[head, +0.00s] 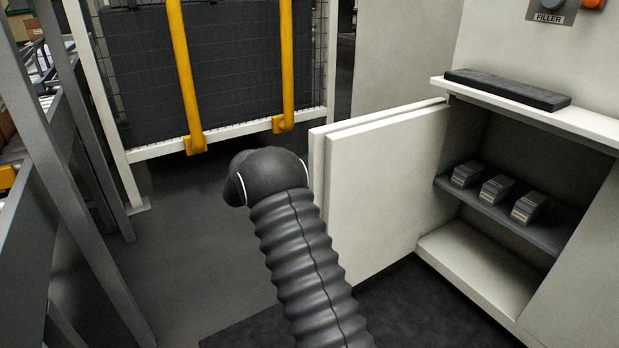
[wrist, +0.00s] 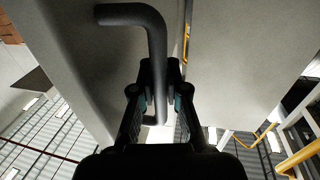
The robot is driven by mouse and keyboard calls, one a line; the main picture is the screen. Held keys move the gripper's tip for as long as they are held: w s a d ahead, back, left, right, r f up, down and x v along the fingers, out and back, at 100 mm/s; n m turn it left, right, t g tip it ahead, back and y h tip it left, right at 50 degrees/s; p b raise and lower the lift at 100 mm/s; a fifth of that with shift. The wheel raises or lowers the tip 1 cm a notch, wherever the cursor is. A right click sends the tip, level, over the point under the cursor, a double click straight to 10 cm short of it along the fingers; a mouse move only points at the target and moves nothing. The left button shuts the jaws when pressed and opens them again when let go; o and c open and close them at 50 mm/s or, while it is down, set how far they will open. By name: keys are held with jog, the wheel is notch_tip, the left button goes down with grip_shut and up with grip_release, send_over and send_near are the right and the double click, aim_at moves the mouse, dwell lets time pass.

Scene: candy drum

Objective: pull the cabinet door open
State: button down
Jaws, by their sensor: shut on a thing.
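The white cabinet door (head: 385,190) stands swung wide out from the cabinet (head: 590,125) in the head view, hinged at the left side of the opening. In the wrist view, a dark bent bar handle (wrist: 130,14) runs down between the fingers of my gripper (wrist: 160,88). The fingers are shut on it. The grey panel (wrist: 75,55) behind the handle looks like the door's outer face. In the head view my arm reaches to the door's free edge, and my gripper and the handle are hidden there.
The open cabinet shows a dark shelf (head: 500,212) with 3 small boxes. A dark flat pad (head: 507,89) lies on the ledge above. A mesh fence with yellow bars (head: 190,80) stands behind, and a grey metal frame (head: 75,165) stands at left. The floor between is clear.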

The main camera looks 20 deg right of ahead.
jog(key=shift+d, duration=0.1)
jog(key=c, duration=1.2)
grip_release()
jog(key=a, duration=0.8)
jog(key=w+a, duration=0.1)
jog(key=a, duration=0.3)
jog(key=shift+a, duration=0.3)
